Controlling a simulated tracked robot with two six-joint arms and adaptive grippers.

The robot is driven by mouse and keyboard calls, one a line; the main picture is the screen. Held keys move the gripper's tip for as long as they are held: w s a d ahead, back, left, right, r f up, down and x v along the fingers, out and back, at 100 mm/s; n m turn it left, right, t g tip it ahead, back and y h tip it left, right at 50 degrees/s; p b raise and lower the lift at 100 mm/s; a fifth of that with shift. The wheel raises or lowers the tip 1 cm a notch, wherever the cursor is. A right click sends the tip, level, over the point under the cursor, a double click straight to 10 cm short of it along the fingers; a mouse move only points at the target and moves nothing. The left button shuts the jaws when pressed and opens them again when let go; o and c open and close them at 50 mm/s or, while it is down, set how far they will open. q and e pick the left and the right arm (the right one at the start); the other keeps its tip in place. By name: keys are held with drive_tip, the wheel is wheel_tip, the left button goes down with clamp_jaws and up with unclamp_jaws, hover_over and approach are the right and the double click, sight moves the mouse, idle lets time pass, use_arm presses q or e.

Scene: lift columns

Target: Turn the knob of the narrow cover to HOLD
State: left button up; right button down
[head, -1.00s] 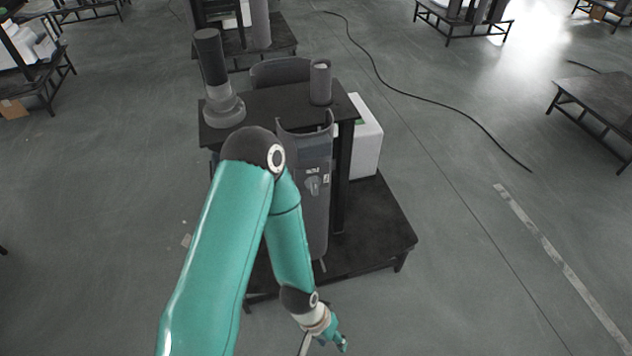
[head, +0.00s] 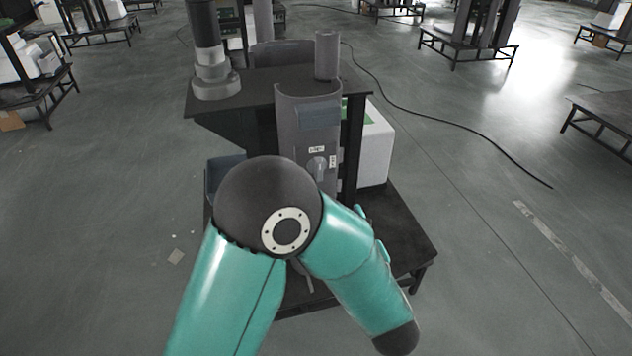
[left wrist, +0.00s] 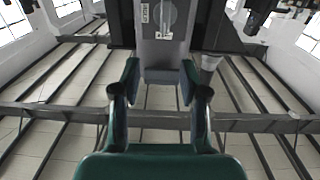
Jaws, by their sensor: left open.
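The grey curved cover (head: 300,110) stands upright at the front of the dark stand. Its small light-grey knob (head: 317,168) has one label above and one to its right; the print is too small to read. The knob's pointing direction is unclear. In the left wrist view, the cover (left wrist: 165,58) is straight ahead, with the round knob (left wrist: 165,14) near the top edge and two labels by it. My left gripper (left wrist: 160,72) is open and empty, its fingers apart and short of the cover. In the head view my arm mostly hides it. My right gripper is not seen.
The stand's dark tabletop (head: 262,84) carries a grey column (head: 213,60) at left and a short cylinder (head: 327,55) at right. A white box (head: 373,150) sits behind right on the lower platform (head: 405,225). A black cable (head: 450,128) lies on the open floor.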

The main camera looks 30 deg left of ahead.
use_arm(q)
approach(320, 165)
drive_tip(key=x, duration=1)
drive_tip(key=shift+d, duration=0.1)
